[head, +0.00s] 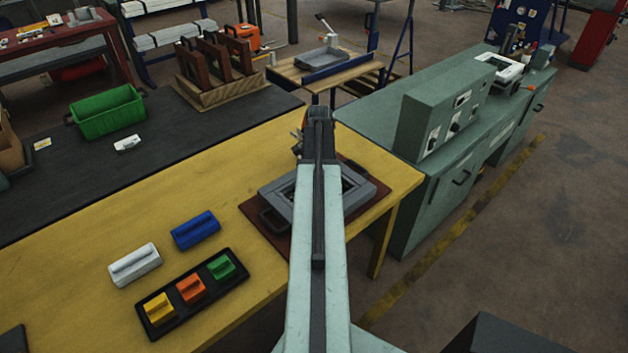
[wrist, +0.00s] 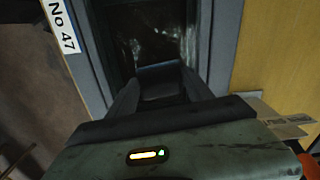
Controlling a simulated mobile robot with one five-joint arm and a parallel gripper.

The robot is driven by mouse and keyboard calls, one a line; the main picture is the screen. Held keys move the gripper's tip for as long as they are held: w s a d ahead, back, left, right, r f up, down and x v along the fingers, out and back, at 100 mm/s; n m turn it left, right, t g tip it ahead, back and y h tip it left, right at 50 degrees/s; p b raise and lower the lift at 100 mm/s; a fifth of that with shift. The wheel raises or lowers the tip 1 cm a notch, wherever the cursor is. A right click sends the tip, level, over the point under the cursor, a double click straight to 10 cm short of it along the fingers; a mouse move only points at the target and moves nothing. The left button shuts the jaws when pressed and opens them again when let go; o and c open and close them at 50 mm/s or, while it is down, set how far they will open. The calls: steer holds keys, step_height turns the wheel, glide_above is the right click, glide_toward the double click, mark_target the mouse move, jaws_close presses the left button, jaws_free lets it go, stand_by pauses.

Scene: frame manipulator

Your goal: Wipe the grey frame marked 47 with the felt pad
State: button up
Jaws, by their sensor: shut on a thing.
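The grey frame (head: 279,203) lies on a brown board at the right end of the yellow bench, partly hidden behind my arm. In the wrist view the grey frame (wrist: 222,45) surrounds a dark, smudged opening, and a white label on its left side reads "No 47". My gripper (wrist: 160,88) is over the opening, shut on a dark grey-blue block (wrist: 158,71) that seems to be the felt pad. I cannot tell whether the pad touches the surface. The gripper's fingertips are hidden by my arm in the head view.
A white block (head: 134,265) and a blue block (head: 195,230) lie on the yellow bench (head: 90,235). A black tray (head: 212,290) holds yellow, orange and green blocks.

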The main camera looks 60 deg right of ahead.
steer(key=shift+s+d, duration=0.35)
steer(key=shift+d, duration=0.45)
step_height(320, 180, up, 6)
steer(key=p, duration=0.6)
step_height(320, 180, up, 3)
steer(key=p, duration=0.3)
steer(key=shift+f, duration=0.1)
